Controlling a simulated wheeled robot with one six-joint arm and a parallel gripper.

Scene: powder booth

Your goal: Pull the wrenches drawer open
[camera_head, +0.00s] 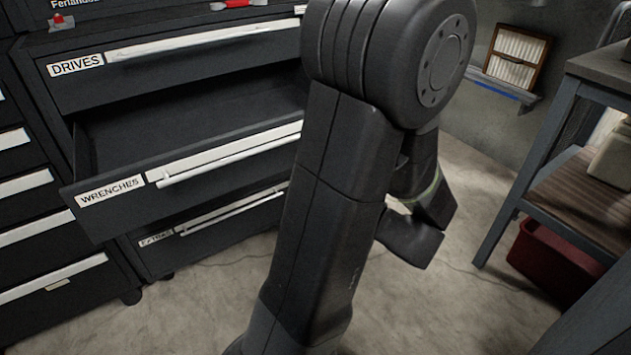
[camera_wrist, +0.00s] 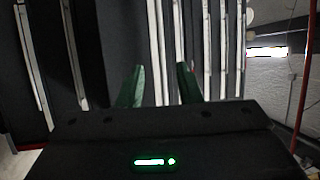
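The wrenches drawer (camera_head: 225,172) stands pulled out from the dark cabinet in the head view, with its empty-looking interior showing. Its label (camera_head: 110,190) is at the left of its front, and its pale bar handle (camera_head: 220,160) runs right until my arm hides it. In the wrist view, my gripper (camera_wrist: 162,72) shows two green fingers standing apart. A pale handle strip (camera_wrist: 155,45), which looks like the wrenches drawer's, runs between them with visible gaps on both sides. My gripper's fingers are hidden in the head view.
The drives drawer (camera_head: 180,60) is above and the lower drawer (camera_head: 210,228) below, both less far out. Another drawer stack (camera_head: 50,240) stands at left. A shelf bench (camera_head: 590,200) with a red bin (camera_head: 555,262) is at right.

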